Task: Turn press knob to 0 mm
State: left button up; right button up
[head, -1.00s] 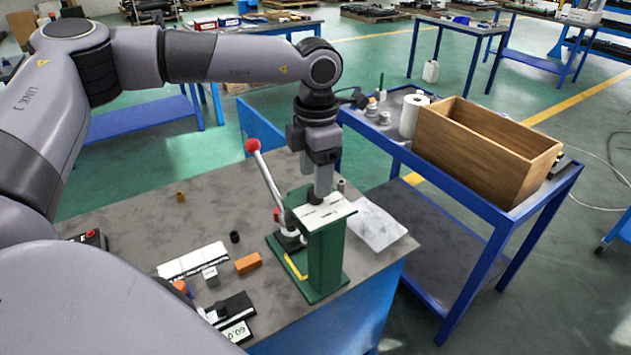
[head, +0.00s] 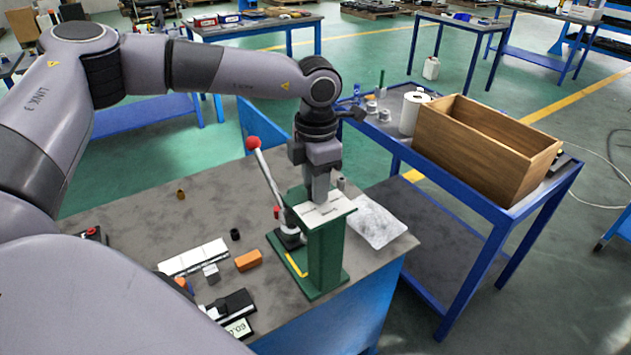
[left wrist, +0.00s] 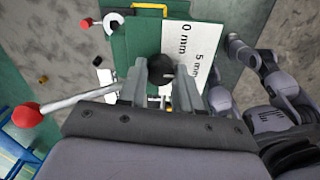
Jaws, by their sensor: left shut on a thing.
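The green press (head: 328,255) stands on the grey workbench, with a white scale plate (head: 332,210) on its top. In the left wrist view the plate (left wrist: 203,50) reads 0 mm and 5 mm. The round black press knob (left wrist: 161,70) sits beside the plate. My left gripper (left wrist: 161,88) comes down from above and is shut on the knob, one finger on each side. In the head view my left gripper (head: 318,198) hides the knob. I cannot make out the knob's pointer. My right gripper is not recognisable in either view.
The press lever with a red ball (head: 253,143) leans up close to my left gripper. An orange block (head: 248,260), white blocks (head: 195,257) and a gauge with a display (head: 237,328) lie on the bench. A wooden box (head: 485,150) stands on the blue trolley at right.

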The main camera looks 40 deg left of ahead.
pick_arm(q)
jog(key=n+b, duration=0.2)
jog(key=n, duration=0.3)
jog(key=shift+f+n, duration=0.15)
jog(key=shift+n, duration=0.15)
jog(key=n+b, duration=0.1)
jog(key=n, duration=0.2)
jog(key=shift+n, duration=1.4)
jog(key=shift+w+n, duration=0.1)
jog(key=shift+n, duration=0.2)
jog(key=o, duration=1)
jog(key=shift+o, duration=0.2)
jog(key=shift+r+b, duration=0.2)
jog(key=shift+b, duration=0.1)
